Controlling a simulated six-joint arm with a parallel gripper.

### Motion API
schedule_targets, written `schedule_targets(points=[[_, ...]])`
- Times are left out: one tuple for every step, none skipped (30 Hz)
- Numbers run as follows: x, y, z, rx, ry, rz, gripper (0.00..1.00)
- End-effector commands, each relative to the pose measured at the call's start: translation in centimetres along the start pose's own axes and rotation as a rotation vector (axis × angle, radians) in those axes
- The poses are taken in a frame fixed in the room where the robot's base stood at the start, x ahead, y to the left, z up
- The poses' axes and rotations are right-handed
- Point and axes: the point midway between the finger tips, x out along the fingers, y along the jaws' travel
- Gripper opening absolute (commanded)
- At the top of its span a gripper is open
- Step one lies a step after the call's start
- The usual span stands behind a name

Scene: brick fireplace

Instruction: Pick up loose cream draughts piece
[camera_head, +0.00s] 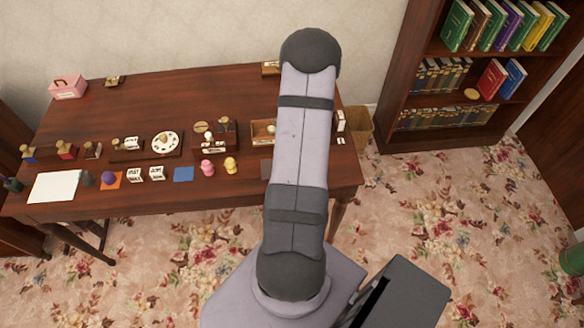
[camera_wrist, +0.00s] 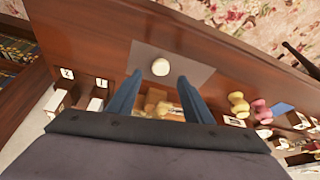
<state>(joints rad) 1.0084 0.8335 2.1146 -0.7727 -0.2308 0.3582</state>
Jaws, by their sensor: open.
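A round cream piece (camera_wrist: 160,67) lies alone on a grey-brown mat (camera_wrist: 195,72) on the dark wooden table. My gripper (camera_wrist: 158,80) is open and empty in the wrist view, with one blue finger on each side, just short of the piece. The piece sits near the middle, beyond the fingertips; I cannot tell their height above the table. In the head view my arm hides the piece and gripper. A sliver of the mat (camera_head: 266,169) shows left of the arm.
A wooden box (camera_head: 257,134) stands behind the mat. Yellow (camera_head: 231,165) and pink (camera_head: 207,168) pieces stand to its left in the head view. White labelled blocks (camera_wrist: 60,98) are at left in the wrist view. The table's front edge lies close beyond the mat.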

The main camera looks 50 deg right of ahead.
Motion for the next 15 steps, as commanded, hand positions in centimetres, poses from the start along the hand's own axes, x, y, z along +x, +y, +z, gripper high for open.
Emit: schedule_targets(points=[[0.8, -0.1, 0.2, 0.001, -0.002, -0.001, 0.46], [1.1, -0.1, 0.3, 0.0, -0.003, -0.001, 0.46], [1.6, -0.1, 0.3, 0.001, -0.003, -0.001, 0.46], [1.9, -0.1, 0.4, 0.0, -0.003, -0.001, 0.46], [2.3, -0.1, 0.4, 0.001, -0.002, -0.001, 0.46], [2.7, -0.1, 0.4, 0.0, -0.002, -0.001, 0.46], [3.0, -0.1, 0.3, -0.001, -0.001, -0.001, 0.46], [3.2, -0.1, 0.3, 0.0, -0.001, 0.0, 0.46], [3.6, -0.1, 0.3, 0.0, -0.001, -0.001, 0.46], [3.7, -0.1, 0.3, 0.0, -0.001, 0.0, 0.46], [3.9, -0.1, 0.3, 0.0, 0.0, 0.0, 0.46], [4.1, -0.1, 0.3, 0.0, 0.0, 0.0, 0.46], [4.2, -0.1, 0.3, 0.0, 0.0, 0.0, 0.46], [4.2, -0.1, 0.3, 0.0, 0.0, 0.0, 0.46], [4.2, -0.1, 0.3, 0.0, 0.0, 0.001, 0.46]])
